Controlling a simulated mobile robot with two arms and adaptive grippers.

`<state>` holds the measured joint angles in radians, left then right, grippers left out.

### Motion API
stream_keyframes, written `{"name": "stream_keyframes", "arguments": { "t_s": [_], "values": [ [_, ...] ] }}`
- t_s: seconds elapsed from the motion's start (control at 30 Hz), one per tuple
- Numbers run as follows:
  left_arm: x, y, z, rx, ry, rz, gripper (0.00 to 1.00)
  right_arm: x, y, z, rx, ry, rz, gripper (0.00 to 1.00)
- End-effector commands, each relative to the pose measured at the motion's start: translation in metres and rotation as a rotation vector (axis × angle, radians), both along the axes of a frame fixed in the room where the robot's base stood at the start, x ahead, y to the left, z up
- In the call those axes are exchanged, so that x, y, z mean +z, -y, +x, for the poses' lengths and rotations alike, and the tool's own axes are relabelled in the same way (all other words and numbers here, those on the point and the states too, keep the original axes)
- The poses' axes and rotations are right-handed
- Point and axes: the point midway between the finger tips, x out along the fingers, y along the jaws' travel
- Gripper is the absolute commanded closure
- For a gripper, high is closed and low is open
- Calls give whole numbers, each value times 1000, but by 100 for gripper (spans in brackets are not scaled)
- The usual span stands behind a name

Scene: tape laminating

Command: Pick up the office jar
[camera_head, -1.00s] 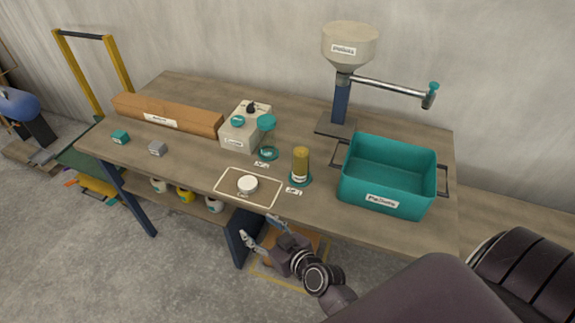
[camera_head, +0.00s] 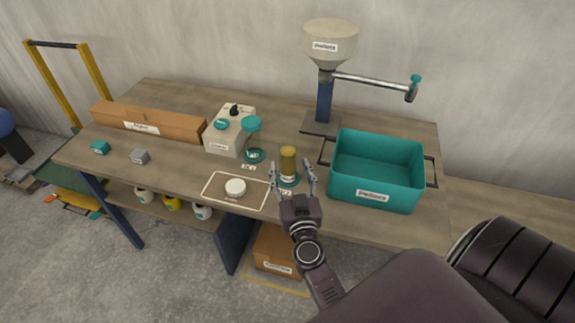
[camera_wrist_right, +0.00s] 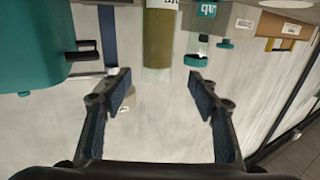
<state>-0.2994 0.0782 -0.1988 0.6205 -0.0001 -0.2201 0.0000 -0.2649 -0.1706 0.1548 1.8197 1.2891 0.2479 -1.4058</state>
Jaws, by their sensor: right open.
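A tall jar with olive-yellow contents (camera_head: 288,160) stands upright on a teal round base on the bench; I cannot read its label, so I cannot confirm it is the office jar. My left gripper is not in view.
A teal bin (camera_head: 345,187) is close right of the jar. A hopper on a post (camera_head: 325,100) stands behind. A grey-white device (camera_head: 222,140) and long brown box (camera_head: 150,122) are left.

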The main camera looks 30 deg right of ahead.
Motion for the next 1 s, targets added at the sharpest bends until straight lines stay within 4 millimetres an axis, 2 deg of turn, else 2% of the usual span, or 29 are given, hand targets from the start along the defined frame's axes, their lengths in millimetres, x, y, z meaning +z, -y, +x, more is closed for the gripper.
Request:
{"name": "stream_keyframes", "arguments": {
  "t_s": [0.53,0.67,0.87,1.0],
  "values": [
    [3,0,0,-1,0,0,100,6,34,60,-3,2,-1,45],
    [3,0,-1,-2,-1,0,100,6,37,67,-3,1,0,45],
    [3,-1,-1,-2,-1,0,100,6,37,67,-3,1,0,45],
    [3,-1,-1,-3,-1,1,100,6,37,67,-3,1,0,59]
  ]
}}
